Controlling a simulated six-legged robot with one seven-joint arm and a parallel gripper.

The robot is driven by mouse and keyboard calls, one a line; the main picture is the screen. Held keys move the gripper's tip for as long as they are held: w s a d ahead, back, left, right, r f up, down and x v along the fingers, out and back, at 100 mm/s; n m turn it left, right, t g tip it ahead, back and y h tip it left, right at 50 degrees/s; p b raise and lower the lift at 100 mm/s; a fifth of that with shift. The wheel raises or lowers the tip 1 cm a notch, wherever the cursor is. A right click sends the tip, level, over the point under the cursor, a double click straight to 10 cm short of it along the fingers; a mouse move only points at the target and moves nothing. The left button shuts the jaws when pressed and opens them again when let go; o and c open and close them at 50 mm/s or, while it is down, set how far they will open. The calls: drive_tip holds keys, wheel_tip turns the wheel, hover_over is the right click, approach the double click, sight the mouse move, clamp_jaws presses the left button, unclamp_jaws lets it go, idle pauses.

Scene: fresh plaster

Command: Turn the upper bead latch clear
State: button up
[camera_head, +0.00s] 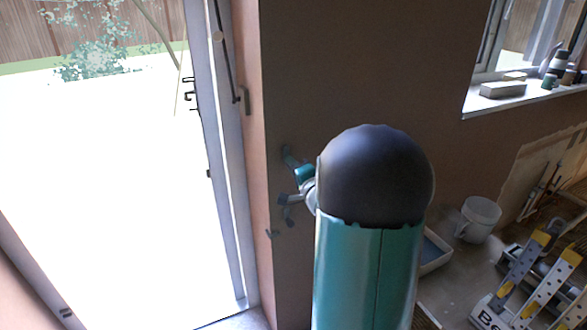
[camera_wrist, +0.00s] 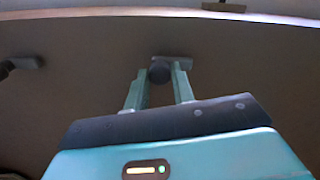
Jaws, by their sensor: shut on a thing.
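The upper bead latch (camera_wrist: 178,60) is a small grey bar with a round dark knob, on the brown wall. In the wrist view my gripper (camera_wrist: 160,76) is shut on the knob, one pale green finger on each side. The bar stretches right of the knob, roughly level in that view. In the head view my gripper (camera_head: 302,185) is at the wall beside the door frame, partly hidden by my arm, so the latch's turn is hard to read there. A second grey latch (camera_wrist: 24,64) shows at the left of the wrist view, clear of my gripper.
A bright glazed door (camera_head: 110,190) fills the left, with its frame (camera_head: 218,150) close to the latches. A window sill (camera_head: 520,100) with small items is at upper right. A white bucket (camera_head: 478,218), a tray (camera_head: 436,254) and a yellow-tipped ladder (camera_head: 545,275) stand at lower right.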

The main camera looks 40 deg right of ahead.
idle(0.3)
drive_tip(key=o, duration=1)
drive_tip(key=v, duration=1.4)
drive_tip(key=shift+w, duration=0.1)
